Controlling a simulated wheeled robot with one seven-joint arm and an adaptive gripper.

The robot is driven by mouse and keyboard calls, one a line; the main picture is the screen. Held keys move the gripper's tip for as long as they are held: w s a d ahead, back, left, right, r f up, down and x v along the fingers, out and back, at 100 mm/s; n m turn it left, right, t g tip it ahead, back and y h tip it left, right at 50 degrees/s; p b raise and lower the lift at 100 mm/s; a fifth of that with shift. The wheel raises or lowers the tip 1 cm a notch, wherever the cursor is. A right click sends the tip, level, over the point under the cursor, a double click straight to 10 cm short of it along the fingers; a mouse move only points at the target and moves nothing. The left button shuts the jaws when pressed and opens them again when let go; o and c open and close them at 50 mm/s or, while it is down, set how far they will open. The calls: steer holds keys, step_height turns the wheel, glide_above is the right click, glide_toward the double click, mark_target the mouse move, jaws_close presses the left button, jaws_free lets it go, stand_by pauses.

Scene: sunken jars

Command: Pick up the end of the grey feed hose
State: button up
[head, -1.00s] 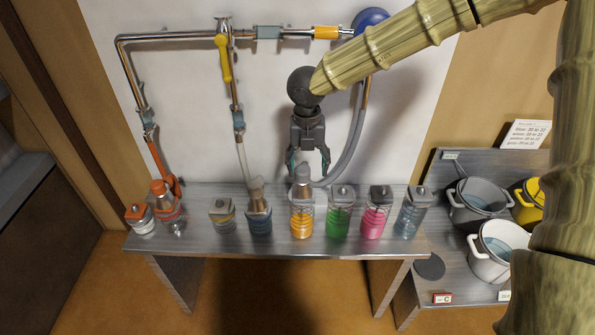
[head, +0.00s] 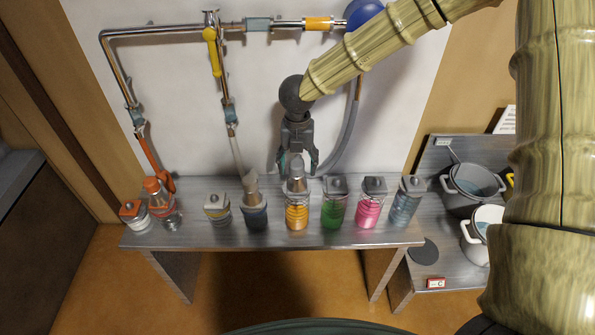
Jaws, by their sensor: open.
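The grey feed hose (head: 347,137) hangs down from the pipework near the blue ball and curves left behind my gripper. A pale metal cone-shaped end piece (head: 296,183) stands upright on top of the jar with orange contents (head: 297,213); its join to the hose is hidden by my gripper and the neighbouring jar. My gripper (head: 297,166) points down over this end piece. Its fingers are open, one to each side of the cone in this view. I cannot tell whether either finger touches it.
Jars with green (head: 333,212), pink (head: 369,210) and blue-grey contents stand close to the right on the metal bench (head: 270,239). A lower shelf at right holds a grey pot (head: 472,188) and a white pot (head: 480,249).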

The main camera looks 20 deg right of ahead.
steer(key=shift+f+p, duration=0.7)
steer(key=shift+f, duration=1.35)
steer(key=c, duration=1.3)
steer(key=shift+r, duration=0.15)
jaws_close()
steer(key=shift+w+r+b, duration=0.1)
steer(key=shift+r+b, duration=0.9)
steer(key=shift+r, duration=0.45)
steer(key=s+a+r+b, duration=0.1)
steer(key=s+a+b, duration=0.1)
steer(key=s, duration=0.5)
steer(key=s+a+r+b, duration=0.1)
steer(key=s+a+b, duration=0.1)
steer(key=s, duration=0.6)
steer(key=shift+s+a+b, duration=0.25)
steer(key=shift+a+b, duration=0.05)
steer(key=shift+b, duration=0.35)
steer(key=shift+f, duration=0.1)
